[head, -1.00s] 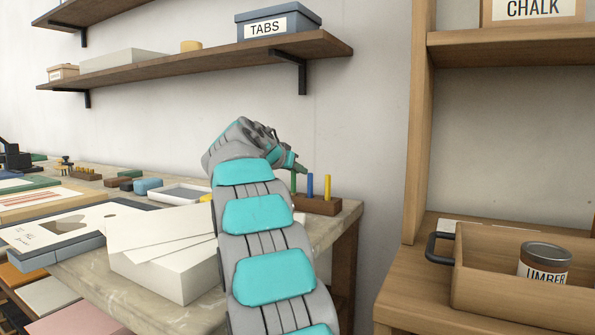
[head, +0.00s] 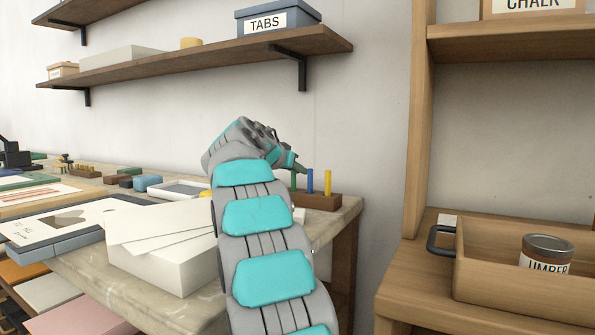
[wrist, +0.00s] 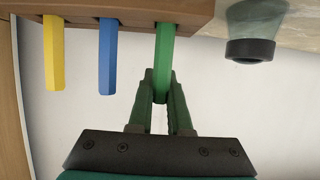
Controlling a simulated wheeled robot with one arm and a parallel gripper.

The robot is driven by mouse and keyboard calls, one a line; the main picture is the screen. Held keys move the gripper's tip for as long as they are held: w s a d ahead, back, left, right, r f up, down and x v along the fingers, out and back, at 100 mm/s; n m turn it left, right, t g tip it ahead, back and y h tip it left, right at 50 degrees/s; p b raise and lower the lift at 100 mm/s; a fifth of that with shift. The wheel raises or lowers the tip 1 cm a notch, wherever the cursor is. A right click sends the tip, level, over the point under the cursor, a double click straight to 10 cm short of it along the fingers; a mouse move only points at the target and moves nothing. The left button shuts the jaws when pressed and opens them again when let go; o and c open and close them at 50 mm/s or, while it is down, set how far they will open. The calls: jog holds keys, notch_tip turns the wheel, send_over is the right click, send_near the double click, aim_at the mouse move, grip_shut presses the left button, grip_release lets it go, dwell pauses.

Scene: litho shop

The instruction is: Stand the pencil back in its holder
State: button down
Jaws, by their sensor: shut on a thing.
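The pencil is green (wrist: 164,62). My gripper (wrist: 160,92) is shut on it near its free end in the wrist view. The pencil's other end meets the brown wooden holder (wrist: 130,12), in line with a blue pencil (wrist: 107,60) and a yellow pencil (wrist: 53,55). It looks parallel to them; I cannot tell how deep it sits. In the head view the holder (head: 322,203) is at the bench's far right corner, with the green pencil (head: 293,183) at its left end. My gripper (head: 299,169) is partly hidden by my arm there.
A white box with loose sheets (head: 165,255) stands on the bench left of my arm. A dark round-ended object (wrist: 250,48) is beside the holder in the wrist view. A wall shelf (head: 200,68) hangs above. A wooden tray (head: 500,285) with a can is at right.

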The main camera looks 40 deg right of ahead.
jog(key=shift+f, duration=0.25)
dwell(0.3)
jog(key=c, duration=0.8)
grip_release()
jog(key=shift+o, duration=0.2)
jog(key=b+v, duration=0.1)
jog(key=v, duration=0.7)
jog(key=shift+d, duration=0.1)
